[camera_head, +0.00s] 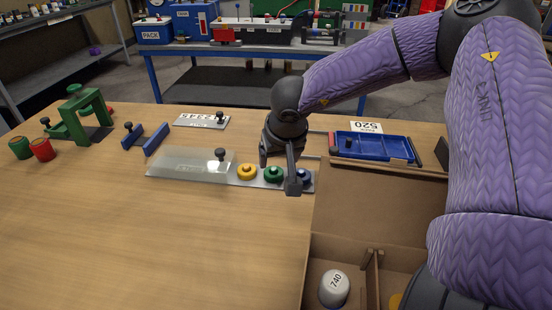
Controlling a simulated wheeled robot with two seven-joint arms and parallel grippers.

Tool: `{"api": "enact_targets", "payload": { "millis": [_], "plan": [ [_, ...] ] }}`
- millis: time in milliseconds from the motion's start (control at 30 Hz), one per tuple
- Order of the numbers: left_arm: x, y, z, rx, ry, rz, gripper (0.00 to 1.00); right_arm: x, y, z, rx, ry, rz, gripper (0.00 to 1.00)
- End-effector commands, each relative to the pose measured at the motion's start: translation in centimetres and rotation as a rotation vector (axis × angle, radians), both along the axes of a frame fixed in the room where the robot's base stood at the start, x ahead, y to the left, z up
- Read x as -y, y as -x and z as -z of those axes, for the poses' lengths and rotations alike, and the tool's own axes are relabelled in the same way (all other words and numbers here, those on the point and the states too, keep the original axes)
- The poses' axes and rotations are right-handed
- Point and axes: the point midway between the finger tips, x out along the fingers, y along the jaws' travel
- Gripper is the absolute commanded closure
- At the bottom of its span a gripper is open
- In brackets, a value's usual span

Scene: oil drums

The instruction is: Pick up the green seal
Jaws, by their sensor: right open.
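The green seal (273,174) is a round ring on the metal strip of a plate on the wooden table. A yellow seal (246,171) sits to its left and a blue seal (304,176) to its right. My right gripper (279,174) points down at the green seal, open, with one finger at its back left and the other at its right. The near finger partly covers the blue seal. I cannot tell whether the fingers touch the green seal. My left gripper is out of view.
A clear cover (188,165) with a black knob lies left of the seals. A cardboard box (375,205) with a white drum (334,288) stands at the right, and a blue tray (372,147) behind it. A green press (84,115) stands far left. The front-left table is clear.

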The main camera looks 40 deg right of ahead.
Motion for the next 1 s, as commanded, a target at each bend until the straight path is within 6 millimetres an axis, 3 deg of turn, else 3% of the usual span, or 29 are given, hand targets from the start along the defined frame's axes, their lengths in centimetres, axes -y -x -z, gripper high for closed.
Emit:
{"api": "enact_targets", "payload": {
  "millis": [300,567,900,1000],
  "plan": [
    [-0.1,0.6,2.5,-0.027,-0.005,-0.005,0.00,0.9,-2.2,5.4,-0.002,-0.001,0.003,0.23],
    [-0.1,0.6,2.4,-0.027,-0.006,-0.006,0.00,1.0,-2.4,5.4,0.003,-0.002,0.003,0.23],
    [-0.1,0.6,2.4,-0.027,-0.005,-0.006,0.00,1.0,-2.4,5.4,0.002,-0.002,0.003,0.95],
    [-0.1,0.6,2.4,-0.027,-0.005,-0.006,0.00,1.0,-2.4,5.4,0.002,-0.002,0.003,0.97]
  ]
}}
